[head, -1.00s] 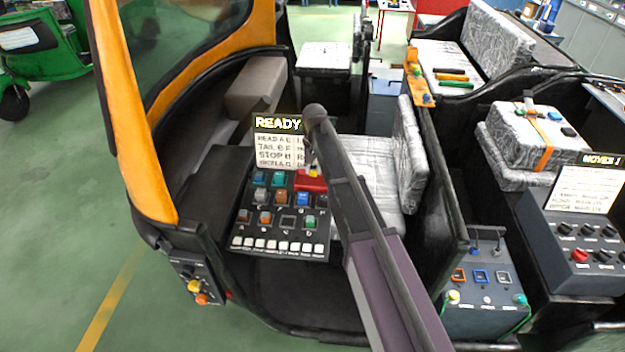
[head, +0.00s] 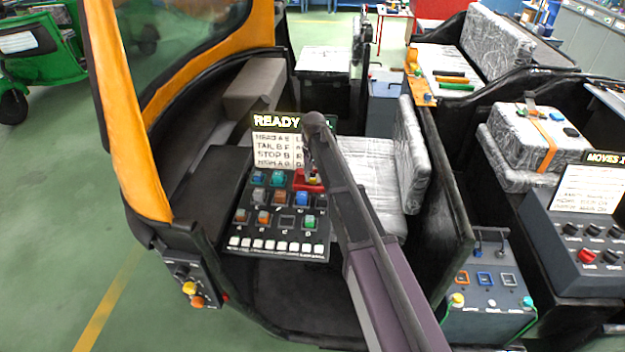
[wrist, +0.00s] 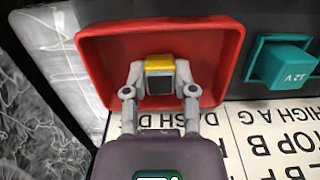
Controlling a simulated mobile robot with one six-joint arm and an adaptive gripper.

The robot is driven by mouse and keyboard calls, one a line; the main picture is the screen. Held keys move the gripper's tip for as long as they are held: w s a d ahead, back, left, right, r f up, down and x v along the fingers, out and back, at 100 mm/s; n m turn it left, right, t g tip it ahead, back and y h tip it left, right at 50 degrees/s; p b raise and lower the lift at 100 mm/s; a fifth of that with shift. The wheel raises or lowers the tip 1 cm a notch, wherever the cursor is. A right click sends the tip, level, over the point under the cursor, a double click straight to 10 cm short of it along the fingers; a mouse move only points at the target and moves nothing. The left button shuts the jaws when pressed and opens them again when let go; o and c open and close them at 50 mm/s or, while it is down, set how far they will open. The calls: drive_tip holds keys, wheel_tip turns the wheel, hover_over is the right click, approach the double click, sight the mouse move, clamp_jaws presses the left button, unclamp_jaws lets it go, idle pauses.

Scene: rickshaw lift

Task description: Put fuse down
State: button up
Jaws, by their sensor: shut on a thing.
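My gripper (wrist: 160,82) is shut on a small fuse (wrist: 160,63) with a yellow top and a dark grey face. The fuse is over or inside a shallow red tray (wrist: 218,33) in the wrist view, framed by the tray's rim. I cannot tell whether it touches the tray floor. In the head view the red tray (head: 301,186) sits at the upper right of the black fuse panel (head: 240,229), partly hidden by my arm. My gripper (head: 312,178) is at the tray there.
A teal fuse marked 12 V (wrist: 285,66) sits in a socket beside the tray. Several teal, orange and blue fuses fill the panel. A label card (head: 268,150) stands behind it under a READY sign (head: 277,121). A black partition (head: 440,185) stands right of my arm.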

drive_tip(key=shift+f, duration=0.1)
drive_tip(key=o, duration=0.8)
wheel_tip(320, 180, up, 12)
drive_tip(key=w+p, duration=0.1)
drive_tip(key=p, duration=1.1)
drive_tip(key=shift+w, duration=0.25)
drive_tip(key=shift+d, duration=0.1)
idle(0.5)
drive_tip(key=s+d, duration=1.1)
drive_tip(key=s, duration=0.2)
drive_tip(key=s+d+t, duration=0.1)
drive_tip(key=s+d, duration=1)
drive_tip(key=s, duration=0.3)
drive_tip(key=shift+s+d, duration=0.2)
drive_tip(key=shift+d, duration=0.15)
